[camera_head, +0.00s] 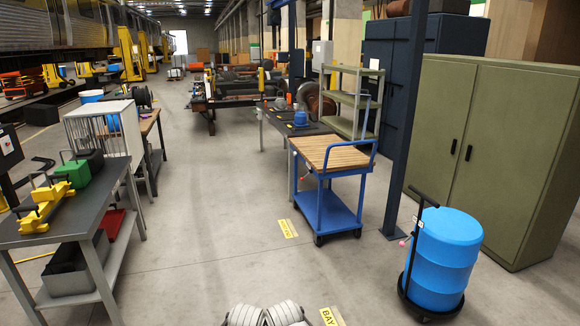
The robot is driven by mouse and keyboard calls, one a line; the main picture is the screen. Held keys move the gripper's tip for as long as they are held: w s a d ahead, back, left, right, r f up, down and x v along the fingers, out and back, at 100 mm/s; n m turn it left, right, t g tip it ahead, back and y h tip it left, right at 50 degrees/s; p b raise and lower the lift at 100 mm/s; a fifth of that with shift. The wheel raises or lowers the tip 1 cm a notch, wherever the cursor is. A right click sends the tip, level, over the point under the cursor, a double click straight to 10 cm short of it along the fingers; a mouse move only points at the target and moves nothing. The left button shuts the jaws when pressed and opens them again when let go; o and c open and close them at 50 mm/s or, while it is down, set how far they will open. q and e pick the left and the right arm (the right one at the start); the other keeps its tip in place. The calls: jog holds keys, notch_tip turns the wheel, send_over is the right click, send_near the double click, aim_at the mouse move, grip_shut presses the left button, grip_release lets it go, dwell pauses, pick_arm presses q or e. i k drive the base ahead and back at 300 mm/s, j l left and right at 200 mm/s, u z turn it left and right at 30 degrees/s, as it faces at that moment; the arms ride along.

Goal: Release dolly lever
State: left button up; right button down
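A blue drum (445,252) stands upright on a low black wheeled dolly (428,312) at the lower right. The dolly's black upright handle (413,240) rises along the drum's left side. A small pinkish knob (403,242), which looks like a lever's end, sticks out to the left of this handle. Whether the lever is set or released I cannot tell. Neither of my grippers can be made out in the head view. Pale ridged parts at the bottom middle edge look like my own body, and no fingertips show there.
A blue cart (336,210) with a wooden top stands left of the drum, beside a dark post (402,130). A green cabinet (500,150) stands behind the drum. A grey workbench (75,213) is at left. The floor in the middle is clear, with yellow labels (288,228).

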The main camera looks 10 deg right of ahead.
aim_at(407, 240)
jog(key=i+u, duration=0.25)
jog(key=i, duration=1.4)
jog(key=i+z, duration=0.45)
jog(key=i+j+z, duration=0.15)
jog(key=i+z, duration=0.3)
jog(key=i+j+z, duration=0.3)
jog(key=i+z, duration=0.2)
jog(key=i+j+z, duration=0.45)
jog(key=k, duration=0.05)
